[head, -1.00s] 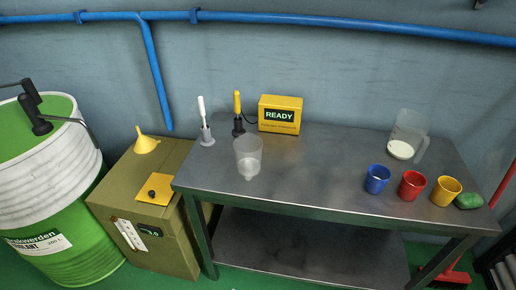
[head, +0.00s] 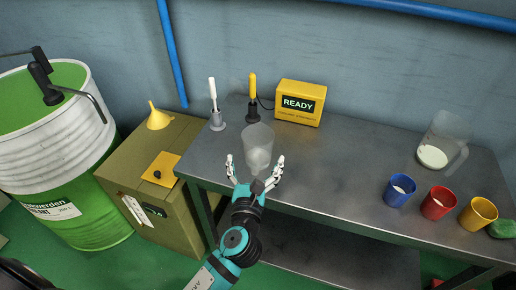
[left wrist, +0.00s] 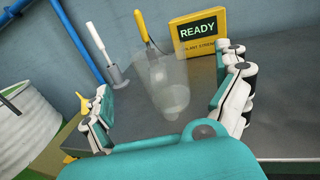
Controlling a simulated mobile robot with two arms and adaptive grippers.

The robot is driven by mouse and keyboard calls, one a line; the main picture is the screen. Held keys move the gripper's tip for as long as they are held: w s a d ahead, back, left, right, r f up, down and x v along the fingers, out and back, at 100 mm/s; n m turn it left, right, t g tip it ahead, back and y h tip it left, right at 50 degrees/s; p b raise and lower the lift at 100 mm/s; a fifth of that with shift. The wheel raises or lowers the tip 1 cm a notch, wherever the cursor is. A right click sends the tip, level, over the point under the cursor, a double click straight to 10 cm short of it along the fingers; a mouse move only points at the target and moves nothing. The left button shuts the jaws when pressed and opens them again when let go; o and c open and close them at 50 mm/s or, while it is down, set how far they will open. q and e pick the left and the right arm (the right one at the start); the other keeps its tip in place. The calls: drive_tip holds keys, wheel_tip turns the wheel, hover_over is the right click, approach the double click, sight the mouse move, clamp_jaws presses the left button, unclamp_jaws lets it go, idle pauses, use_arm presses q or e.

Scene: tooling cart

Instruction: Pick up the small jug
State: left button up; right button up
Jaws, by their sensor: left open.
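The small jug (head: 259,141) is a clear, see-through vessel with a little pale content low down. It stands upright near the left end of the metal bench top. My left gripper (head: 255,165) reaches in from the front, open, its two fingers spread to either side of the jug's lower part. The jug also shows in the left wrist view (left wrist: 163,84), between the spread fingers. I cannot tell whether either finger touches it. The larger clear jug (head: 448,132) with a handle stands at the bench's right, with white content. My right gripper is not in view.
Behind the small jug stand a white-handled tool (head: 213,96), a yellow-handled tool (head: 253,90) and a yellow READY box (head: 301,102). Blue (head: 399,191), red (head: 438,203) and yellow (head: 478,214) cups line the right front. The bench middle (head: 345,160) is clear.

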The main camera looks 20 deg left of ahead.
use_arm(q)
approach(260, 126)
drive_tip(key=w, duration=0.4)
drive_tip(key=shift+w+a+f, duration=0.1)
drive_tip(key=shift+a, duration=0.3)
drive_tip(key=c, duration=1.2)
